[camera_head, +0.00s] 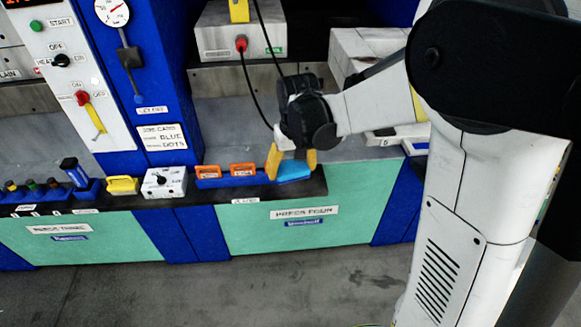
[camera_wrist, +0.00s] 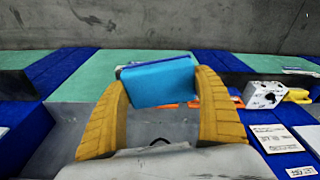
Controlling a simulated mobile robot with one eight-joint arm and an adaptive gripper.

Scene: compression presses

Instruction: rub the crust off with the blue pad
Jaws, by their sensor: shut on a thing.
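The blue pad (camera_head: 293,172) is between the yellow fingers of my gripper (camera_head: 291,163), just above the dark front ledge of the press labelled four. In the wrist view the pad (camera_wrist: 160,84) fills the gap between the fingertips of my gripper (camera_wrist: 161,78), with a finger against each side. The gripper is shut on it. I cannot tell in the head view whether the pad touches the ledge. I cannot make out any crust in either view.
Left along the ledge stand a blue holder with orange-handled items (camera_head: 243,169), a white knob box (camera_head: 165,182), a yellow item (camera_head: 123,185) and a rack of small bottles (camera_head: 34,191). A control panel (camera_head: 85,75) rises behind. The grey floor (camera_head: 230,285) in front is clear.

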